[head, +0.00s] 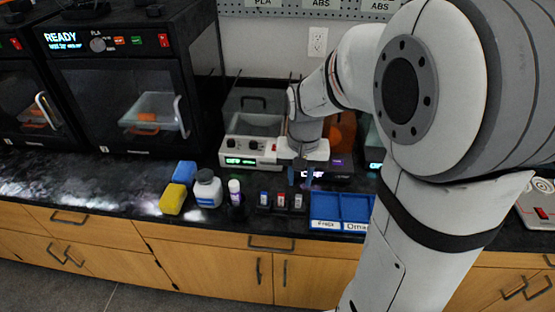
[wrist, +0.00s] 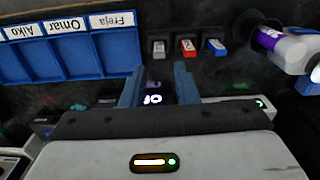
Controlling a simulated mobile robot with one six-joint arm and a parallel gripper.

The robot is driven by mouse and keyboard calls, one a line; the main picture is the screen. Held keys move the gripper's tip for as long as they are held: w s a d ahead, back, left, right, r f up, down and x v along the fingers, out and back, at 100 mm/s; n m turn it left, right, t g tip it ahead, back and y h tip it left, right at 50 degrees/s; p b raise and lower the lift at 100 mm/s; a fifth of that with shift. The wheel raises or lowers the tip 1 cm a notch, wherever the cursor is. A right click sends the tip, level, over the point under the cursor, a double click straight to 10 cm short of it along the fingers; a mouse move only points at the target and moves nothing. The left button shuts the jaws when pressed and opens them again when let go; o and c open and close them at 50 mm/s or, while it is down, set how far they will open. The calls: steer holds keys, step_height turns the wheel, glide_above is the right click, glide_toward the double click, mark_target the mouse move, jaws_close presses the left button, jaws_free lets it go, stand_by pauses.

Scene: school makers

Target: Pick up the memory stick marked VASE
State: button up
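Three small memory sticks stand in a row near the counter's front edge: one with a blue front (head: 264,199), one with a red front (head: 281,200) and one dark (head: 297,201). In the wrist view they are the dark one (wrist: 158,48), the red one (wrist: 187,47) and the blue one (wrist: 215,46). Their markings are too small to read, so I cannot tell which says VASE. My gripper (head: 300,181) is above the counter, behind the row. In the wrist view its blue fingers (wrist: 158,70) are apart, with nothing held between them; the dark stick shows just beyond the gap.
A blue compartment tray (head: 340,209) with name labels stands right of the sticks. Left are a purple-capped glue stick (head: 235,192), a white bottle (head: 207,190), and yellow (head: 173,200) and blue (head: 184,173) blocks. A device with a green display (head: 250,150) stands behind.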

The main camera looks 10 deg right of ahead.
mark_target(298, 196)
steer(key=shift+w+f, duration=0.3)
steer(key=shift+f, duration=0.2)
steer(key=shift+w+f, duration=0.25)
steer(key=shift+f, duration=0.25)
steer(key=f, duration=0.7)
steer(key=shift+w+d+f+b, duration=0.1)
steer(key=shift+d+f+b, duration=0.1)
steer(key=shift+b, duration=0.1)
steer(key=shift+r, duration=0.1)
steer(key=shift+c, duration=0.6)
jaws_close()
